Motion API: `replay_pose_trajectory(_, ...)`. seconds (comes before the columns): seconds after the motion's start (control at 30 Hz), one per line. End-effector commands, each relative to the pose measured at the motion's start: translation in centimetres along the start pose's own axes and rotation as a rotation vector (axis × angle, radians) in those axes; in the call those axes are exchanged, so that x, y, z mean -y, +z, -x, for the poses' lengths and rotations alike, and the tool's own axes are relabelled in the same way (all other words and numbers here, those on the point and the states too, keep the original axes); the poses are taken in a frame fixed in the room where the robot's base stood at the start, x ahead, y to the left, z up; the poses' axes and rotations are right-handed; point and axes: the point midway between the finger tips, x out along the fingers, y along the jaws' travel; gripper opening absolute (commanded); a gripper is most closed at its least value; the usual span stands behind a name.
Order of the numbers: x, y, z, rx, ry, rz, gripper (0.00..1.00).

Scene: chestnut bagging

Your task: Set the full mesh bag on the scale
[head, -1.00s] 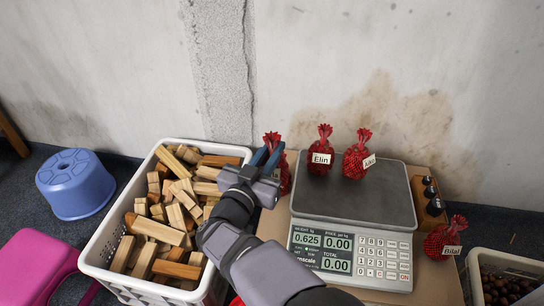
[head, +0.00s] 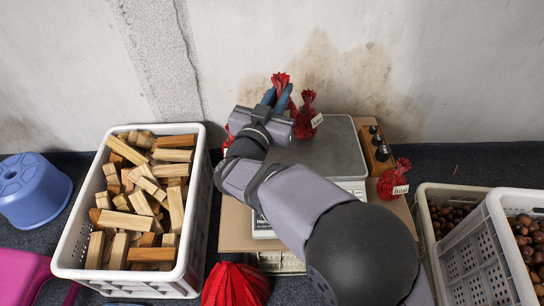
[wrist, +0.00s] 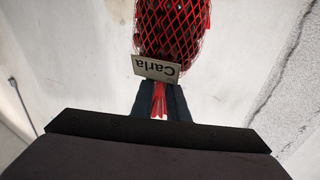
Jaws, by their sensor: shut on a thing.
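My gripper (head: 278,99) is shut on the gathered neck of a red mesh bag, whose red top (head: 281,84) sticks up at the fingers in the head view. In the wrist view the filled bag (wrist: 172,30) carries a tag reading "Carla" (wrist: 156,68). The scale (head: 340,150) has a grey platform, partly covered by my arm. The gripper appears over its back-left part; I cannot tell the bag's height above it. Another tagged red bag (head: 305,118) stands on the platform, just right of the gripper. The display is hidden by my arm.
A bit of red mesh (head: 228,141) shows left of the gripper. The Bilal bag (head: 391,182) sits right of the scale, near a wooden block with dark knobs (head: 375,146). A crate of wood blocks (head: 197,215) is left; chestnut crates (head: 493,215) are right. Red fabric (head: 235,287) lies in front.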

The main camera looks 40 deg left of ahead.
Motion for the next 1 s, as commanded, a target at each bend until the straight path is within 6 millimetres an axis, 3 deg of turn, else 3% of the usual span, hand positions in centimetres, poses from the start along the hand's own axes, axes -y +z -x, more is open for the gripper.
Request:
replay_pose_trajectory(0.23,0.7,2.0,0.9,0.001,-0.087,0.001,0.00)
replay_pose_trajectory(0.57,1.5,3.0,1.1,0.000,-0.124,0.000,0.00)
replay_pose_trajectory(0.83,1.5,6.7,1.1,0.001,-0.123,0.001,0.00)
replay_pose_trajectory(1.0,1.5,7.5,1.1,-0.001,-0.123,-0.002,0.00)
